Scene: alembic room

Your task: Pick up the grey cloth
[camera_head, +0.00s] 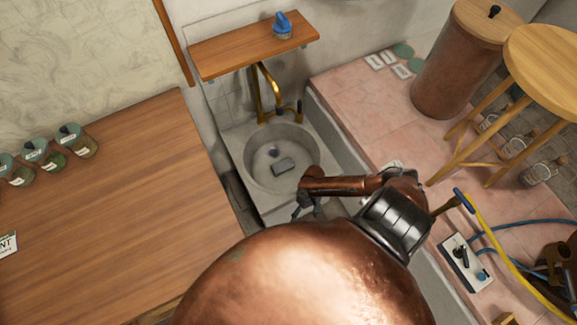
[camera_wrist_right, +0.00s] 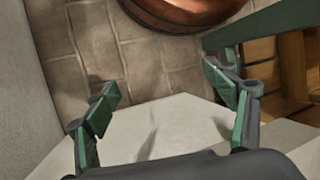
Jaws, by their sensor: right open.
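A small grey flat piece (camera_head: 284,165), which looks like the grey cloth, lies in the basin of the stone sink (camera_head: 247,163) in the head view. It does not show in the right wrist view. My right gripper (camera_wrist_right: 160,82) is open with nothing between its green-padded fingers. Pale stone lies below them, with floor tiles beyond. A dark shape (camera_head: 307,206) by the sink's front edge in the head view seems to be this gripper, just below the cloth in the picture. The copper there partly hides it. My left gripper is not in view.
A big copper vessel (camera_head: 300,285) fills the bottom middle of the head view. A brass tap (camera_head: 263,90) and wooden shelf (camera_head: 240,52) stand over the sink. A wooden table (camera_head: 120,200) with jars is left. A pink tiled counter (camera_head: 365,105) is right.

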